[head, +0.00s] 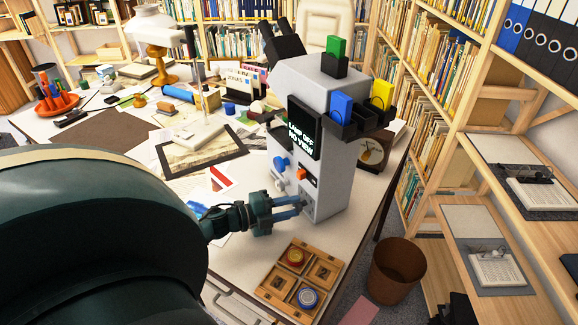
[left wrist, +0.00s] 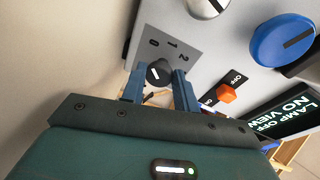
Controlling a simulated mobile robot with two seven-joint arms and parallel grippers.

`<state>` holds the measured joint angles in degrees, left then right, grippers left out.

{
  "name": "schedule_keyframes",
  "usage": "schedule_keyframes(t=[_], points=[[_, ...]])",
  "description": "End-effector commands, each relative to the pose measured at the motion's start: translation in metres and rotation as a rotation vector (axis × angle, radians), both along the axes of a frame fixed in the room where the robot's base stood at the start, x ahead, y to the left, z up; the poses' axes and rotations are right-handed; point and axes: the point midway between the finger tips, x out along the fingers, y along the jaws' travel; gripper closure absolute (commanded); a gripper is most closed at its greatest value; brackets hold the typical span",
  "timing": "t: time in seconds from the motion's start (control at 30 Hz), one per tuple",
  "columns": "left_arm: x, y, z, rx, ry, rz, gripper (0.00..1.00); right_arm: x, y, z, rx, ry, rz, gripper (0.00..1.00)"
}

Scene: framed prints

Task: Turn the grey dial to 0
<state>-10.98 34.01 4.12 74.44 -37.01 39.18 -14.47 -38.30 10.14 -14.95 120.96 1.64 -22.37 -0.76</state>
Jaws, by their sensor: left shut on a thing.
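The dark grey dial (left wrist: 158,72) is on a grey plate marked 0, 1 and 2, low on the front of the pale grey machine (head: 333,180). Its white mark points roughly toward the 0 side in the left wrist view; the exact setting is hard to tell. My left gripper (left wrist: 159,88) has a blue finger on each side of the dial and is shut on it. In the head view my left gripper (head: 301,207) reaches the machine's lower front, and its fingers mostly hide the dial. My right gripper is not in view.
Above are a blue knob (left wrist: 283,40), a silver knob (left wrist: 208,5) and an orange switch (left wrist: 226,93). The screen (head: 303,130) reads LAMP OFF, NO VIEW. A wooden tray (head: 272,283) with round tins lies in front. Prints and books crowd the table behind.

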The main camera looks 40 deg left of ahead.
Motion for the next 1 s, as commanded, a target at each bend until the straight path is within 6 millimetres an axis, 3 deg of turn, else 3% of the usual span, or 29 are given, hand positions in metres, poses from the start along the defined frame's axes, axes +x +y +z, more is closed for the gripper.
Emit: schedule_keyframes(t=[0.23, 0.27, 0.5, 0.8, 1.0], points=[[0.000, 0.000, -0.001, -0.003, 0.003, 0.000, 0.93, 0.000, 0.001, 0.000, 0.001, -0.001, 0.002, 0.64], [0.000, 0.000, -0.001, -0.003, 0.003, 0.000, 0.69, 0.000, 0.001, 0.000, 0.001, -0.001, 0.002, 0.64], [0.000, 0.000, 0.000, -0.002, 0.001, 0.000, 0.49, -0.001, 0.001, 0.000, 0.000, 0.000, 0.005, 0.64], [-0.003, 0.001, 0.000, -0.001, 0.001, 0.000, 0.48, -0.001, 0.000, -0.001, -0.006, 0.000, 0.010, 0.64], [-0.028, 0.012, 0.002, 0.000, 0.004, -0.002, 0.48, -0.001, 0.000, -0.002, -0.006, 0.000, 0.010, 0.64]])
